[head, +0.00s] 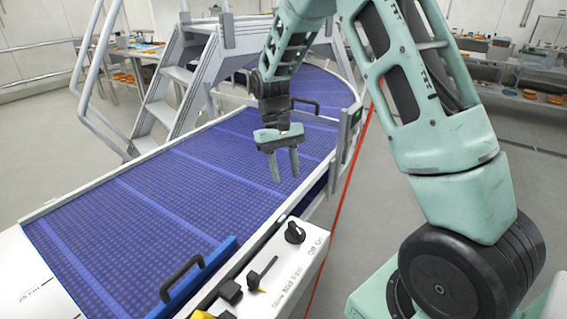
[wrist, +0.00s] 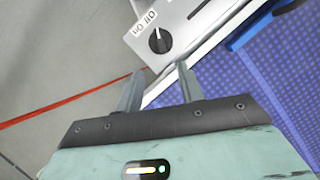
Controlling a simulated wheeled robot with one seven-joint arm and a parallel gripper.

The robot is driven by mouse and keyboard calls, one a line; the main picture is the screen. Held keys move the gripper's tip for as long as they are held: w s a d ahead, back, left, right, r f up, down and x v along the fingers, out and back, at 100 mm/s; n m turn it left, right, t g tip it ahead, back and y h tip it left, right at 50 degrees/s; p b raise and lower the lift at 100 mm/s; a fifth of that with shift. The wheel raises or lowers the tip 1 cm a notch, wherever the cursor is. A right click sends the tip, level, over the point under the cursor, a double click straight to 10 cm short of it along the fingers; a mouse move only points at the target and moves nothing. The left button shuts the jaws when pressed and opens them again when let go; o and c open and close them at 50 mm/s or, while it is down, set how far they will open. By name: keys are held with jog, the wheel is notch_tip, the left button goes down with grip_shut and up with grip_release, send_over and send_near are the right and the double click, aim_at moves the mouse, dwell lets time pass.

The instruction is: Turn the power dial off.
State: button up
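The power dial (head: 294,233) is a round black knob on a white control panel (head: 291,262), with "Off On" printed beside it. In the wrist view the dial (wrist: 158,41) lies just beyond my fingertips, with a light pointer line on its face. My gripper (head: 286,180) is open and empty, fingers pointing down, above the blue conveyor belt and up from the dial in the head view. In the wrist view my gripper (wrist: 159,73) has its two fingers apart, with the dial ahead of the gap and not touched.
The blue conveyor belt (head: 150,205) fills the left and middle. A blue panel with a black handle (head: 182,278) and a black lever with a yellow tip (head: 262,274) are near the dial. Metal stairs (head: 165,85) stand behind. Open floor (head: 345,240) lies to the right.

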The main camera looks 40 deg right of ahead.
jog(key=shift+v, duration=1.2)
jog(key=shift+a, duration=0.1)
jog(key=s+a+r+n+t, duration=0.1)
jog(key=s+a+r+n, duration=0.15)
jog(key=s+a, duration=0.5)
jog(key=s+a+r+n+t, duration=0.1)
jog(key=s+a+n, duration=0.25)
jog(key=a, duration=0.75)
jog(key=s+a+n+t, duration=0.2)
jog(key=s+a+n, duration=0.2)
jog(key=s, duration=0.9)
jog(key=shift+s+a+f, duration=0.15)
jog(key=shift+s+a, duration=0.25)
jog(key=shift+a, duration=0.2)
